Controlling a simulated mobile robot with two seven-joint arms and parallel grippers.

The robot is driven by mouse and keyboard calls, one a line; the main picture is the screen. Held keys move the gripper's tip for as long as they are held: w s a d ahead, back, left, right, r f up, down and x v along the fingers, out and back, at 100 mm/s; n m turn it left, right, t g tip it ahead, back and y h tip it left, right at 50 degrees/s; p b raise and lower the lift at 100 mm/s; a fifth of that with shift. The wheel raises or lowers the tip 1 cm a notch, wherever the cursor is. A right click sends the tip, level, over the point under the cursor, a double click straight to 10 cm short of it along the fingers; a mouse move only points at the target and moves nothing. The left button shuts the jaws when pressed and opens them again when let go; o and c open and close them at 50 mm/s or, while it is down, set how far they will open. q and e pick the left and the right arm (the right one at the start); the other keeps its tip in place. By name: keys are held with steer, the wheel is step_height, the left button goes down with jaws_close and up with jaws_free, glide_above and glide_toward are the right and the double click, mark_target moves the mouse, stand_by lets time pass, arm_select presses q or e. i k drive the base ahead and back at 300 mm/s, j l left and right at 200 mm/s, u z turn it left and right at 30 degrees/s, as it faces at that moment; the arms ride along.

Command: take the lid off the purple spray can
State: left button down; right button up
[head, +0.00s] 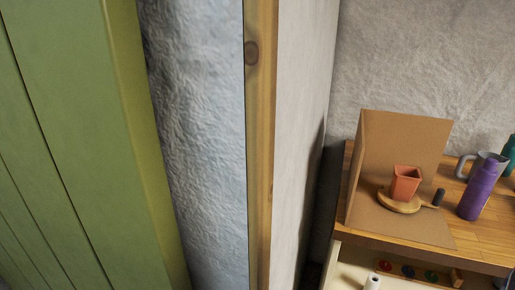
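The purple spray can (478,191) stands upright on a wooden bench top at the right of the head view. Its upper part is the same purple; at this size I cannot make out where a lid meets the can. A grey jug with a handle (464,166) stands right behind it and partly overlaps it. Neither of my grippers shows in this view.
On the bench top (489,248), an orange pot (405,183) sits on a round wooden board in front of an upright cardboard sheet (407,140). A teal object (510,152) is cut by the right edge. A green panel (70,130) and a wall with a wooden post (261,150) fill the left.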

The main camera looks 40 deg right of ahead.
mark_target(487, 174)
steer(key=k+j, duration=0.2)
steer(key=k, duration=0.15)
steer(key=z, duration=1.7)
steer(key=i+z, duration=0.15)
steer(key=z, duration=0.2)
steer(key=i+z, duration=0.1)
steer(key=z, duration=0.3)
steer(key=i, duration=0.25)
steer(key=i+l, duration=0.1)
steer(key=l, duration=0.25)
steer(key=i+l, duration=0.15)
steer(key=l, duration=0.2)
steer(key=i+l, duration=0.1)
steer(key=l, duration=0.25)
steer(key=i+l, duration=0.1)
steer(key=l, duration=0.25)
steer(key=i+l, duration=0.1)
steer(key=l, duration=0.25)
steer(key=i+l+u, duration=0.1)
steer(key=l+u, duration=0.35)
steer(key=u, duration=0.3)
